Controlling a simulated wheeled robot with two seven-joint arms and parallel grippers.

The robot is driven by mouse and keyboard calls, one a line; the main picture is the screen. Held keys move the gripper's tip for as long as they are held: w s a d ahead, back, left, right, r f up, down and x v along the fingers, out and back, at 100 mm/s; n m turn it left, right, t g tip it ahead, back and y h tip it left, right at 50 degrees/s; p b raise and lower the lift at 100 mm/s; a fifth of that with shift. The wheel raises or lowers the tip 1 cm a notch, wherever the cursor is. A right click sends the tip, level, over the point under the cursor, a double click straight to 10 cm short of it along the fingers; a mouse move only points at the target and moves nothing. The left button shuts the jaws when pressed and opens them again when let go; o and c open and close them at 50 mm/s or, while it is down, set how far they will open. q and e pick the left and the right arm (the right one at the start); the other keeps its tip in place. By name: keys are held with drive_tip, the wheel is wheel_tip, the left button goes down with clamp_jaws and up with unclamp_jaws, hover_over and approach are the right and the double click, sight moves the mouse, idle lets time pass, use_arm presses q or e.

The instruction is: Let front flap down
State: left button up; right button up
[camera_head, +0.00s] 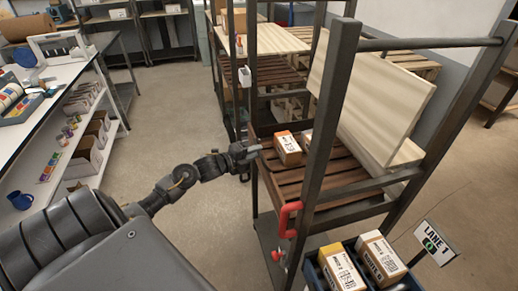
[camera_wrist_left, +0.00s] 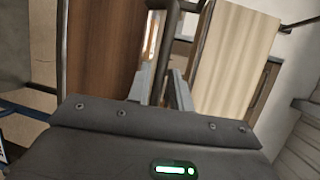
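A dark metal rack (camera_head: 335,120) stands at the right, with a brown slatted shelf (camera_head: 335,172) and a tilted cream panel (camera_head: 370,95). I cannot tell which part is the front flap. My left gripper (camera_head: 250,153) is at the rack's left upright, beside the slatted shelf's left edge. In the left wrist view, its fingers (camera_wrist_left: 165,90) have a narrow gap with a dark metal bar in line with it. Whether they grip the bar is unclear. The cream panel (camera_wrist_left: 235,60) is right of the fingers there, and a brown wooden surface (camera_wrist_left: 108,50) is to the left. My right gripper is out of view.
Small cartons (camera_head: 288,148) stand on the slatted shelf. A red handle (camera_head: 288,219) is on the rack's near post. A blue crate (camera_head: 313,270) with boxes and a "LANE 1" sign (camera_head: 436,243) are at lower right. A white bench (camera_head: 40,115) is at left; floor between is clear.

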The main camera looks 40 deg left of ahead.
use_arm(q)
drive_tip(key=shift+x, duration=1.1)
clamp_jaws()
